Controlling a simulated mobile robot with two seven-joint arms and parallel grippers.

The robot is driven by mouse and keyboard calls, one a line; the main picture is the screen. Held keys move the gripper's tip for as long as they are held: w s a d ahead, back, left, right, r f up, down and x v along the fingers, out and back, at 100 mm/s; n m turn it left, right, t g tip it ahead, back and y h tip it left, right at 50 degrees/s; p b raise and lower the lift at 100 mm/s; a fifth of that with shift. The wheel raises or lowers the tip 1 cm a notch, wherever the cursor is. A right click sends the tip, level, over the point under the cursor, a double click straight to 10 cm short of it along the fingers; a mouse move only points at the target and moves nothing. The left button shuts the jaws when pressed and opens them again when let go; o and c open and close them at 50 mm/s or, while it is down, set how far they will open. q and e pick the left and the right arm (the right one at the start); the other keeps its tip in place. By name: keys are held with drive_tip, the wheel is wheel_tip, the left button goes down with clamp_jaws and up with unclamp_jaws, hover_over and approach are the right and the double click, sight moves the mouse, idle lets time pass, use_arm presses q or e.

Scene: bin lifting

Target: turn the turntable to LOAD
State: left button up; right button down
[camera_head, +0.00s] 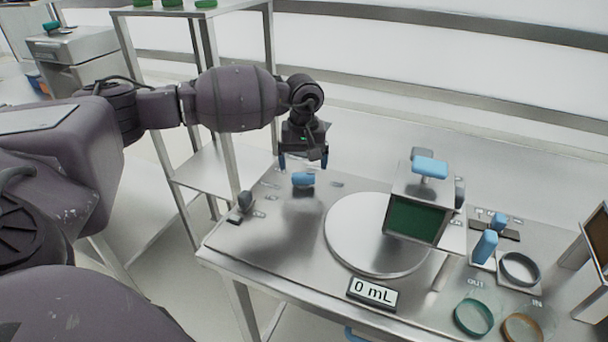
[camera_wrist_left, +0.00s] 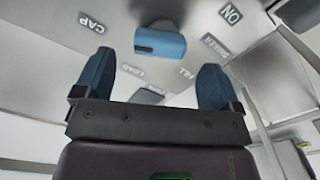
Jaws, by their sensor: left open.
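The round metal turntable (camera_head: 350,240) lies on the steel table, with a box-like device (camera_head: 414,220) with a dark green screen and blue top handle over its right part. A blue knob (camera_head: 303,180) stands left of the turntable; it also shows in the left wrist view (camera_wrist_left: 160,43). Small labels surround it, one reading LOAD (camera_wrist_left: 132,73); which label the knob points to is unclear. My left gripper (camera_head: 303,161) is above the knob, pointing down; its blue fingers are open and apart from it (camera_wrist_left: 155,75). My right gripper is not in view.
A dark small knob (camera_head: 246,202) is at the table's left. A "0 mL" display (camera_head: 372,293) is at the front edge. Blue-handled parts (camera_head: 485,247) and several rings, one teal (camera_head: 473,317), are at the right. A metal shelf frame (camera_head: 200,60) stands behind my left arm.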

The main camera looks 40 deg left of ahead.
sight(303, 174)
use_arm(q)
drive_tip(key=shift+f, duration=2.15)
drive_tip(key=c, duration=0.9)
